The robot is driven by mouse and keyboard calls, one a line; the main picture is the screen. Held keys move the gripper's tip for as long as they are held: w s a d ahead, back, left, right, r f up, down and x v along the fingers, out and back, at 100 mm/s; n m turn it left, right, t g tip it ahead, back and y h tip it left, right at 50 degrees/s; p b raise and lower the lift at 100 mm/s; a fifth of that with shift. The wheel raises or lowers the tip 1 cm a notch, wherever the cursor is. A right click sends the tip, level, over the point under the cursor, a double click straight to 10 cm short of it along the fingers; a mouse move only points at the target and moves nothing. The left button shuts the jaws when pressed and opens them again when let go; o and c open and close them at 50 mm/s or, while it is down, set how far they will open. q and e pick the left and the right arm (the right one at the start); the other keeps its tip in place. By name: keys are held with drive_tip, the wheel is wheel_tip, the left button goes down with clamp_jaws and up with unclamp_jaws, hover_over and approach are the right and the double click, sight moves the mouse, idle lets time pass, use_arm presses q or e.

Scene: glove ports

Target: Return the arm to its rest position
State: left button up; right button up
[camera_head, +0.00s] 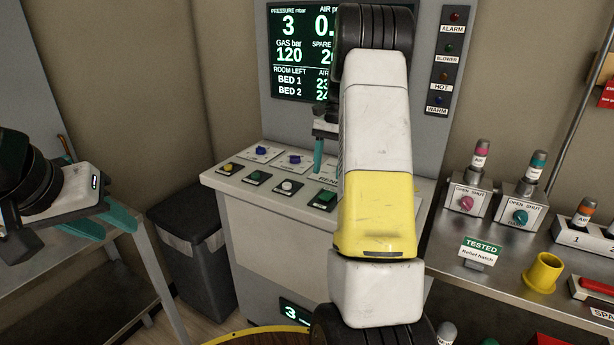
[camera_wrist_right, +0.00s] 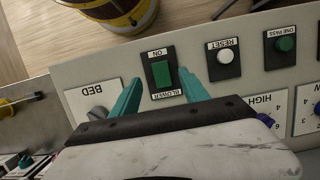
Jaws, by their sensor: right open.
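My right arm (camera_head: 377,130) stretches up the middle of the head view and bends down over the control panel. One teal finger of its gripper shows just left of the arm; the other is hidden there. In the right wrist view my right gripper (camera_wrist_right: 160,92) is open and empty, its teal fingers either side of the green BLOWER switch (camera_wrist_right: 162,74). That switch also shows in the head view (camera_head: 324,198). I cannot tell whether the fingers touch the panel. My left gripper (camera_head: 106,222) is open and empty at the far left, over a grey table.
The control panel (camera_head: 240,183) carries several switches and knobs below a dark display (camera_head: 290,84). A metal bench (camera_head: 500,290) at right holds valve boxes, a TESTED sign (camera_head: 480,252) and a yellow cup (camera_head: 543,272). A dark bin (camera_head: 195,262) stands left of the console.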

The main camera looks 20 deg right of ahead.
drive_tip(key=shift+w+d+r, duration=0.1)
drive_tip(key=shift+r, duration=0.4)
drive_tip(key=s+a+r+n+t, duration=0.4)
drive_tip(key=s+a+r, duration=0.5)
drive_tip(key=r, duration=0.1)
drive_tip(key=s+a+n+t, duration=0.2)
drive_tip(key=s+a+n, duration=0.1)
drive_tip(key=s, duration=0.5)
drive_tip(key=s+a+n+t, duration=0.2)
drive_tip(key=s+a+n, duration=0.1)
drive_tip(key=s+a, duration=0.3)
drive_tip(key=s, duration=0.2)
drive_tip(key=shift+s+a, duration=0.2)
drive_tip(key=shift+s, duration=0.15)
drive_tip(key=shift+r, duration=0.1)
